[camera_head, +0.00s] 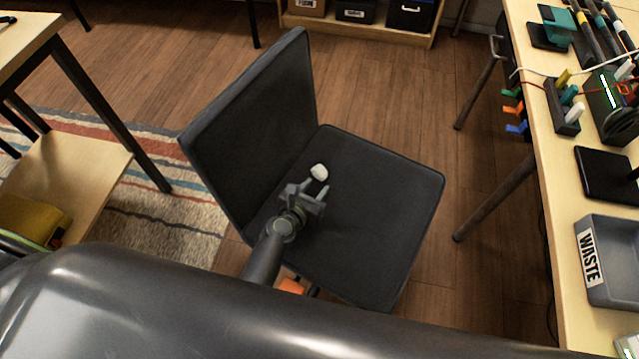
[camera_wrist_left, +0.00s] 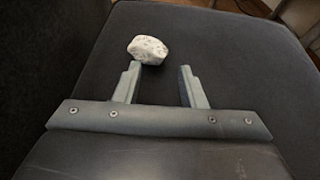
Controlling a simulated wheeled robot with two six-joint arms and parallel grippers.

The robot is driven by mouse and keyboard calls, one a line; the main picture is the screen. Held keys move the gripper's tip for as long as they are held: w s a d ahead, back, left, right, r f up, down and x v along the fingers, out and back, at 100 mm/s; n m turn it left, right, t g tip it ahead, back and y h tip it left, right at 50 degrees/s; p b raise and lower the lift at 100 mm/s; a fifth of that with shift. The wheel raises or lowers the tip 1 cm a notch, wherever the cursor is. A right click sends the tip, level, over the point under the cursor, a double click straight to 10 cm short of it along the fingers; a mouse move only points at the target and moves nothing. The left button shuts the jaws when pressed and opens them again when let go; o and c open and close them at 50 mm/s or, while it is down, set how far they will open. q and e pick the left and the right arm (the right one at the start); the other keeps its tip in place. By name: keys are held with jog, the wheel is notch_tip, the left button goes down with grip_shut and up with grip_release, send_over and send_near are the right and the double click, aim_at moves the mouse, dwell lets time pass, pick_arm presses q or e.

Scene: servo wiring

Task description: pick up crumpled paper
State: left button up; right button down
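The crumpled paper (camera_head: 319,171) is a small white wad on the seat of the dark grey chair (camera_head: 385,200). In the left wrist view the paper (camera_wrist_left: 148,49) lies just beyond the tip of the left-hand finger, not between the fingers. My left gripper (camera_head: 316,188) is open and empty over the seat, close to the paper. It also shows in the left wrist view (camera_wrist_left: 160,68), with a clear gap between its fingers. I cannot tell whether the finger touches the paper. My right gripper does not show.
The chair's backrest (camera_head: 255,125) rises left of the paper. A striped rug (camera_head: 170,220) lies at left. The seat's right side is clear.

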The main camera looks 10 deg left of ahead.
pick_arm(q)
jog(key=o, duration=1)
jog(key=shift+o, duration=0.2)
